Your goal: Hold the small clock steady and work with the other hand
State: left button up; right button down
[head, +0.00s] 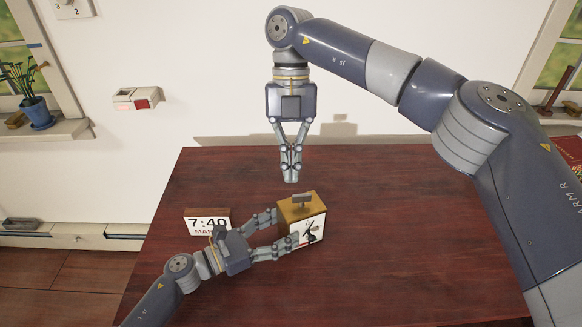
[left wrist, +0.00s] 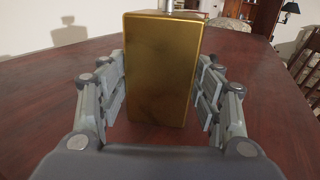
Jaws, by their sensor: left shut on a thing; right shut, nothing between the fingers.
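The small clock (head: 310,231) is a gold-brown box with a white face and dark hands, standing on the dark red table. A small grey piece (head: 301,198) is on its top. My left gripper (head: 286,227) is shut on the clock from the left, one finger on each side. In the left wrist view the clock's plain gold side (left wrist: 160,70) fills the space between the fingers. My right gripper (head: 291,179) points straight down above and slightly left of the clock's top, shut and empty, apart from it.
A white block (head: 207,219) reading 7:40 stands on the table (head: 420,220) left of the clock, close to my left arm. The table is clear to the right. A potted plant (head: 36,112) is on the left windowsill, and a small box with a red part (head: 140,98) is on the wall.

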jog(key=c, duration=1.8)
grip_release()
jog(key=shift+o, duration=0.2)
jog(key=n+t+y, duration=0.3)
jog(key=n+y, duration=0.2)
jog(key=n, duration=1.5)
send_near(302, 195)
jog(key=shift+h, duration=0.3)
jog(key=x, duration=0.8)
jog(key=shift+a+f, duration=0.25)
jog(key=shift+a, duration=0.05)
grip_shut()
